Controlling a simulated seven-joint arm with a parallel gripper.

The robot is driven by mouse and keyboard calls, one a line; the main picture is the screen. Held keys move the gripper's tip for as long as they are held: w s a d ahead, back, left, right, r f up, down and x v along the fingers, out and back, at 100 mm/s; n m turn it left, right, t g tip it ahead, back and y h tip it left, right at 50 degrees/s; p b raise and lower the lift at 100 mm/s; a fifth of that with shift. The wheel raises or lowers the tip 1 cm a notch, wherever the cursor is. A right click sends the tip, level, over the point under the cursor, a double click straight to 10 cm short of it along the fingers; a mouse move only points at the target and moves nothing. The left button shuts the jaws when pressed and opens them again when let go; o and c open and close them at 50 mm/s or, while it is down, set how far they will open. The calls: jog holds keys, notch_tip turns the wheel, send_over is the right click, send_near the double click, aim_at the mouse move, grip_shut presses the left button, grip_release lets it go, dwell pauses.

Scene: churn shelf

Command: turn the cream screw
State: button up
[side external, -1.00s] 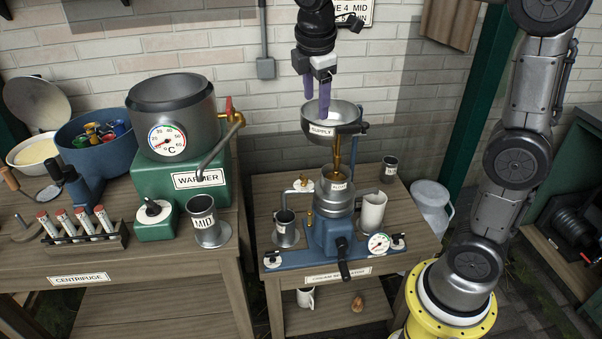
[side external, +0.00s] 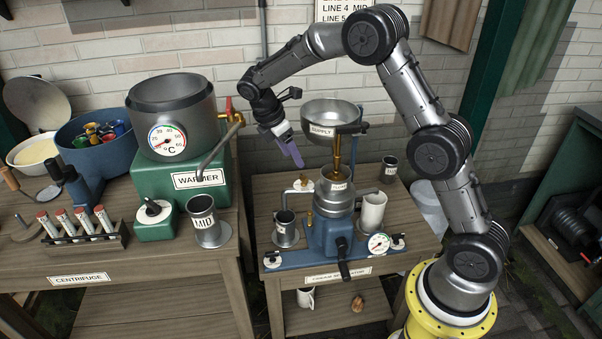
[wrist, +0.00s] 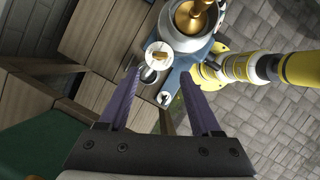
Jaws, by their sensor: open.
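The blue-based separator (side external: 325,235) stands on the right wooden table with a steel bowl body (side external: 334,195). At its upper left is a pale round fitting (side external: 303,184), which seems to match the white disc with a small brass piece (wrist: 160,56) in the wrist view; this may be the cream screw, but no label on it is readable. My gripper (side external: 293,155), with purple fingers, is open and empty, tilted down above and left of the separator. In the wrist view the brass piece lies between and beyond the fingertips (wrist: 159,75), apart from them.
The supply bowl (side external: 333,115) and its brass pipe stand just right of my gripper.

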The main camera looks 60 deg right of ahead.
aim_at(303, 177)
jog(key=x, duration=0.8)
jog(key=shift+f, duration=0.3)
grip_shut()
